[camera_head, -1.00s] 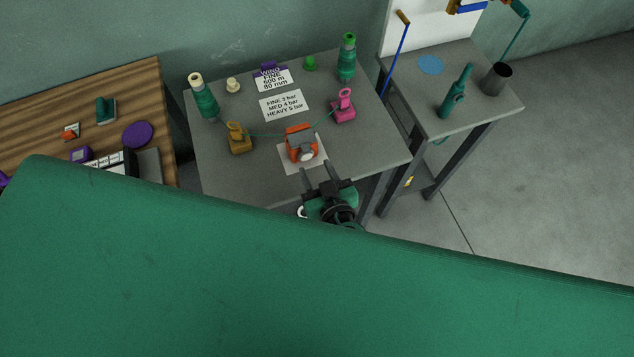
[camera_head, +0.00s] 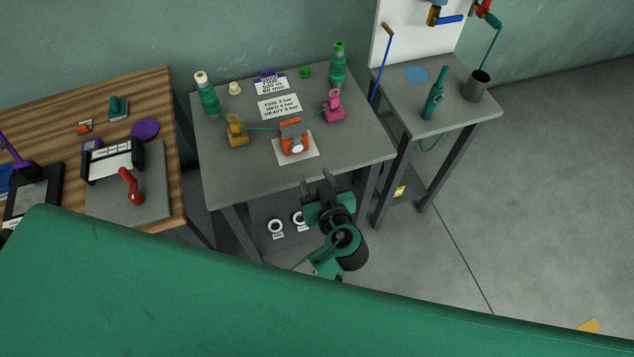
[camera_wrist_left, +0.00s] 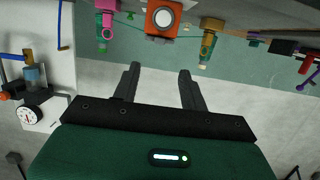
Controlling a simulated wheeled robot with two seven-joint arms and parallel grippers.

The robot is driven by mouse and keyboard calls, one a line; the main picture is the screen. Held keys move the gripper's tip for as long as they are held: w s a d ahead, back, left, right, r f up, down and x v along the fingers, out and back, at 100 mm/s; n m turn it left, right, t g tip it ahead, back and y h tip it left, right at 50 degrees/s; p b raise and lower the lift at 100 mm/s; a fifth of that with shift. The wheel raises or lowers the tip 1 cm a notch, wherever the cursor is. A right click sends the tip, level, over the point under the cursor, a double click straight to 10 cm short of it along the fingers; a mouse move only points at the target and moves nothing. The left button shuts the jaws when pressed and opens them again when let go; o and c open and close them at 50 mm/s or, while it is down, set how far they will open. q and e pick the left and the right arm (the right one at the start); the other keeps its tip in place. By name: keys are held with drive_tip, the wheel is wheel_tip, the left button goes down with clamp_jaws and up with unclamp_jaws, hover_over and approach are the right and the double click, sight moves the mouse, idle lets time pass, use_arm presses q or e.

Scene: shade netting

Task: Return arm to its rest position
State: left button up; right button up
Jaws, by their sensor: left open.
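My left gripper (camera_head: 318,184) is open, with nothing between its two dark fingers. It is in front of the grey middle table (camera_head: 240,179), near its front edge. In the left wrist view the same fingers (camera_wrist_left: 158,82) stand apart and empty. An orange device with a round white face (camera_head: 294,137) sits on a pale sheet on that table, beyond the fingertips. It also shows at the top of the left wrist view (camera_wrist_left: 163,18). My right gripper is not in view.
A yellow-brown clamp (camera_head: 236,131), a pink clamp (camera_head: 333,106) and green thread cones (camera_head: 338,65) stand on the middle table. A wooden bench (camera_head: 155,95) is at left. A smaller grey table (camera_head: 450,113) at right holds a green bottle-shaped tool (camera_head: 434,97) and a dark cup (camera_head: 477,87).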

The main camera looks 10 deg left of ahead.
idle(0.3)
use_arm(q)
drive_tip(key=s+a+f+m+g+h, duration=0.2)
drive_tip(key=s+f+m, duration=0.1)
drive_tip(key=f, duration=0.9)
drive_tip(key=s+a+f+m+g+h, duration=0.1)
drive_tip(key=s+f+m+g+h, duration=0.2)
drive_tip(key=f, duration=0.9)
drive_tip(key=s+a+f+m+g, duration=0.2)
drive_tip(key=s+f+m, duration=0.15)
drive_tip(key=f, duration=0.75)
drive_tip(key=s+a+f+g+h, duration=0.1)
drive_tip(key=s+a+f, duration=0.2)
drive_tip(key=s+f, duration=0.3)
drive_tip(key=s+a+f+g+h, duration=0.1)
drive_tip(key=s+a+f, duration=0.3)
drive_tip(key=s, duration=0.9)
drive_tip(key=s+a+f+g+h, duration=0.1)
drive_tip(key=s+a+f, duration=0.3)
drive_tip(key=s+f, duration=0.4)
drive_tip(key=shift+s+f+n+g, duration=0.2)
drive_tip(key=shift+s+n+g, duration=0.15)
drive_tip(key=shift+s+g, duration=0.75)
